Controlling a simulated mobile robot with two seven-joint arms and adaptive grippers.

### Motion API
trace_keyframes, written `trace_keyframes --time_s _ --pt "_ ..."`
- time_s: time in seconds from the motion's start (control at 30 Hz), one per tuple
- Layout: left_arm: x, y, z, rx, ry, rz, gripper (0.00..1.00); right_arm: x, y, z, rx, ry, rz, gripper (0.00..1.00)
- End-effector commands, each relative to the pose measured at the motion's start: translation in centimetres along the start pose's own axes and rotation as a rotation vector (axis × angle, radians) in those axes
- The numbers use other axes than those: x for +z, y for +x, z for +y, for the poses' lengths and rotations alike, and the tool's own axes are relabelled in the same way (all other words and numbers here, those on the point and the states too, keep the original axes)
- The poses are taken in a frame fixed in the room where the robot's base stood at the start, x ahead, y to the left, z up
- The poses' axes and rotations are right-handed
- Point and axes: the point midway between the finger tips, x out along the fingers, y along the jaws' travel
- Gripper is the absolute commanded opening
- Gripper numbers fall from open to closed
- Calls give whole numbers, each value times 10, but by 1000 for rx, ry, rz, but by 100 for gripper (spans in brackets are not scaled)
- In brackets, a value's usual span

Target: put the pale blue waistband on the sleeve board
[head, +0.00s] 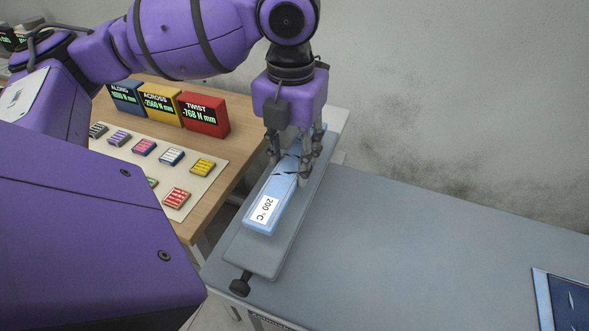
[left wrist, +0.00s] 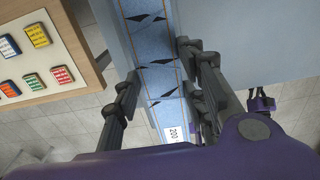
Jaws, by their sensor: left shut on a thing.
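The pale blue waistband (head: 285,190) is a long, narrow piece with dark marks and a white 200 °C label at its near end. It lies lengthwise along the grey sleeve board (head: 263,262); whether it touches the board is hard to tell. My left gripper (head: 290,165) comes down from above and is shut on the waistband, its fingers on either side. The left wrist view shows the waistband (left wrist: 157,75) running between the fingers (left wrist: 160,95).
A wooden table (head: 235,155) at left holds blue, yellow and red readout boxes (head: 204,115) and a pale mat (head: 137,165) with several coloured blocks. A dark knob (head: 240,286) sits at the board's near end. The grey worktop (head: 430,250) is clear except for a dark blue panel (head: 566,300).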

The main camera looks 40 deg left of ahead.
Motion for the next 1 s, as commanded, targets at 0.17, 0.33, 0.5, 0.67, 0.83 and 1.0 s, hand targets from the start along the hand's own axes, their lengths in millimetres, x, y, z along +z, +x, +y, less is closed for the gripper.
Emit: trace_keyframes --time_s 0.17,0.33,0.5,0.67,0.83,1.0 --pt "15 19 6 0 -2 0 11 5 2 0 0 -1 -7 0" --pt "21 27 8 -1 -1 0 11 6 2 0 0 -1 -9 0" --pt "24 52 10 0 0 2 11 10 3 0 0 -2 -14 0" --pt "24 61 10 -1 1 -4 11 11 3 -1 0 -3 -15 0" --pt "24 60 10 -1 0 -5 11 8 4 -1 -1 -3 -12 0" --pt "24 63 10 0 0 -5 44 5 5 -1 -2 -3 -7 0"
